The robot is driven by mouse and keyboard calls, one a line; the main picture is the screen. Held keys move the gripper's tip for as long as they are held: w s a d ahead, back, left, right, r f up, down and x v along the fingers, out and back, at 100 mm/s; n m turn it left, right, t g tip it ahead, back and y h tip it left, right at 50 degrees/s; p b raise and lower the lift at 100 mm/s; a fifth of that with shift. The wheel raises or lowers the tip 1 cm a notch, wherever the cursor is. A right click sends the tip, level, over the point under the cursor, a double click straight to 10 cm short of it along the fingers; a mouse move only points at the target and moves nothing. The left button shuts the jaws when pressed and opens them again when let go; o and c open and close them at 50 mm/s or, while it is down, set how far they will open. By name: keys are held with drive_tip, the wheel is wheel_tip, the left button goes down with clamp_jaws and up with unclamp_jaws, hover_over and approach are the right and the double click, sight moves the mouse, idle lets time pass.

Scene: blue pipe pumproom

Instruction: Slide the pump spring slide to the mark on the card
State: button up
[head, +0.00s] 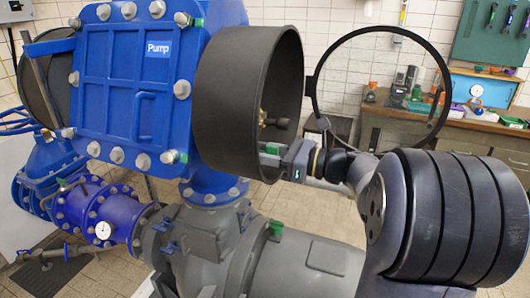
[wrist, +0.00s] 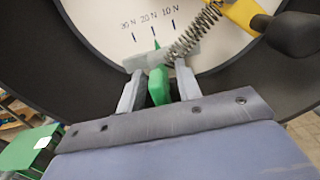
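The slide is a pale grey plate (wrist: 185,54) with a green handle (wrist: 158,86) and a thin green pointer. A coil spring (wrist: 195,32) runs from its right side to a yellow bracket (wrist: 245,14). The white card (wrist: 110,50) has ticks labelled 30 N, 20 N and 10 N. The pointer tip lies just below the 20 N tick. My gripper (wrist: 159,68) has one finger on each side of the handle, with slim gaps seen on both sides. In the head view, my gripper (head: 272,156) is at the round black housing's mouth, which hides most of the slide.
The black housing (head: 235,95) encloses the card and slide. Its open round cover (head: 313,92) stands to the right of my gripper. A dark knob (wrist: 290,35) sits beside the yellow bracket. A blue pump box (head: 120,90) is left, and a workbench (head: 455,135) stands behind.

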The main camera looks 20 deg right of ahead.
drive_tip(key=b+v, duration=0.1)
drive_tip(key=v, duration=1)
drive_tip(key=shift+b, duration=0.3)
drive_tip(key=shift+a, duration=0.15)
drive_tip(key=p+x, duration=0.1)
drive_tip(key=x, duration=0.9)
drive_tip(key=shift+w+a+p, duration=0.15)
drive_tip(key=shift+p, duration=0.15)
drive_tip(key=shift+a+f, duration=0.1)
drive_tip(key=shift+a, duration=0.15)
drive_tip(key=shift+s+a+b, duration=0.15)
drive_tip(key=shift+s+b, duration=0.15)
